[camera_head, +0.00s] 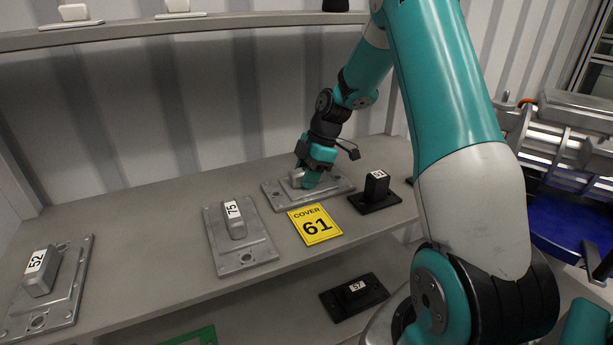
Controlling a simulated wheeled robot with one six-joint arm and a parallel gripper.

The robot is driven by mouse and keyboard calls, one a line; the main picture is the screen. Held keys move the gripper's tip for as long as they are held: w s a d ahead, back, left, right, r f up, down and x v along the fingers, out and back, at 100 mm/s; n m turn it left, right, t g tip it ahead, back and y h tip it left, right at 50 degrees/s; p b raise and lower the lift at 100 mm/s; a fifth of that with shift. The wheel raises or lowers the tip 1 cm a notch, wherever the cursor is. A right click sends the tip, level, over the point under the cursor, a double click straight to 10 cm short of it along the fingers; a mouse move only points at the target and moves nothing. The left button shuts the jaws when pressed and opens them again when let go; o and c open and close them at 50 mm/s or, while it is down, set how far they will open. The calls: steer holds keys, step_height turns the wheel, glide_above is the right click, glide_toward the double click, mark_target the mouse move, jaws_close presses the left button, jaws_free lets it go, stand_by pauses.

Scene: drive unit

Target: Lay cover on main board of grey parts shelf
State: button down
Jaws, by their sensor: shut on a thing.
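The grey parts shelf's main board (150,242) runs across the view. I cannot tell whether the cover's underside touches the board.
A grey cover marked 75 (240,240) and another marked 52 (45,290) lie to the left. A black part (376,190) stands close on the right. A black part marked 57 (355,295) lies on a lower level. An upper board (200,30) runs above.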

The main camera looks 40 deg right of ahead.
steer(key=c, duration=0.8)
jaws_free()
steer(key=p+v, duration=0.1)
steer(key=v, duration=1.1)
steer(key=shift+r, duration=0.1)
